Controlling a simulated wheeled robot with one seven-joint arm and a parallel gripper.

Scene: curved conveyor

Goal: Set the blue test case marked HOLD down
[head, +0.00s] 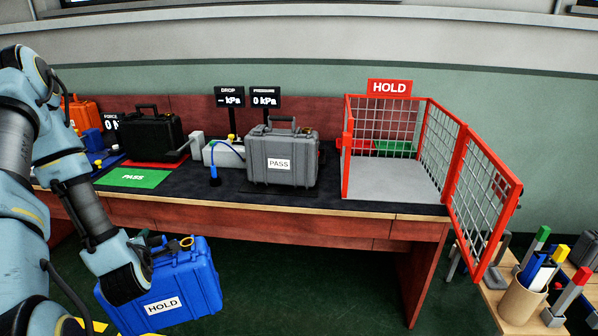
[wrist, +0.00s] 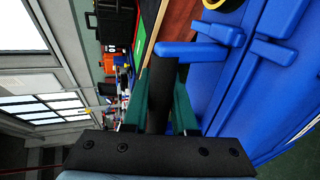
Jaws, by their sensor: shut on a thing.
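The blue test case (head: 195,280) with a white HOLD label hangs in front of the bench, below the level of its top, slightly tilted. My gripper (head: 152,247) is shut on it at the top left, near its handle. A red wire-mesh cage (head: 392,183) with a red HOLD sign (head: 389,87) stands at the bench's right end. Its gate (head: 483,195) is swung open and its grey floor is clear at the front.
A grey case (head: 281,163) labelled PASS stands on the bench (head: 210,198) left of the cage. A black case (head: 150,138), a green PASS mat (head: 133,177) and an orange case (head: 82,112) are farther left. A low table with a pen cup (head: 521,302) stands at lower right.

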